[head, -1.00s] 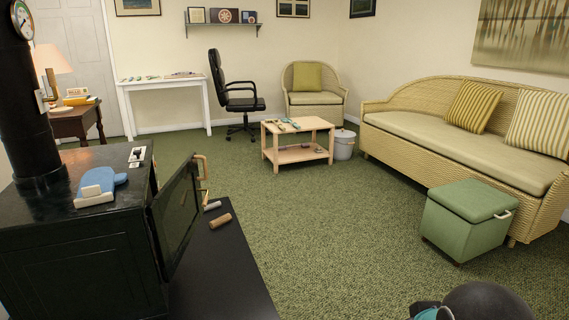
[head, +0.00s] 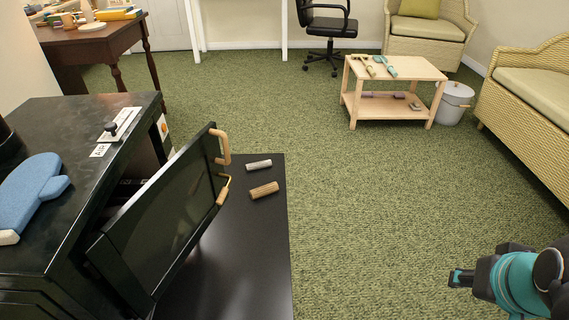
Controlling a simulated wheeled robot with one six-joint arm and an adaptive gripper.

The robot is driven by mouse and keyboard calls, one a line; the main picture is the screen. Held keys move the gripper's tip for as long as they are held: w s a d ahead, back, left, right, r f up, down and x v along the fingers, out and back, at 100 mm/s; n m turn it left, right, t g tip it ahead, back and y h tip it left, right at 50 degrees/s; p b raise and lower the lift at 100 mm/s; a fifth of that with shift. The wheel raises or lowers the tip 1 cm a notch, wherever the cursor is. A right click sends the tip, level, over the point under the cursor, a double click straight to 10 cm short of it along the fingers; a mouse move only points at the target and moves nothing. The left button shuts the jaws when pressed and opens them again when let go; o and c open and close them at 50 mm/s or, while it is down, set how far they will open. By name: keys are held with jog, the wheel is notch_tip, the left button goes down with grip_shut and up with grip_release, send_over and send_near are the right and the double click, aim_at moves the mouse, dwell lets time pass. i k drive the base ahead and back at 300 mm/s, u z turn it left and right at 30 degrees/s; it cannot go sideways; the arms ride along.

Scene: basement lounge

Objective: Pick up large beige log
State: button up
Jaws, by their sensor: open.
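The large beige log (head: 264,190), a short tan cylinder, lies on its side on the black slab in front of the stove, right of the open stove door. A smaller, paler grey-beige log (head: 259,165) lies just behind it, apart from it. My arm shows at the lower right, with teal and black parts. My gripper (head: 461,278), a small dark end pointing left, is open and empty, over the carpet and well to the right of the log. Its fingers are small and hard to make out.
The black stove (head: 75,190) has its glass door (head: 165,220) swung open, close left of the logs. A low wooden table (head: 395,75) with tools and a grey bin (head: 455,103) stand farther back. Green carpet (head: 370,200) lies clear between slab and arm.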

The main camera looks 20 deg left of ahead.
aim_at(260, 192)
jog(key=i, duration=3.4)
jog(key=u, duration=4.3)
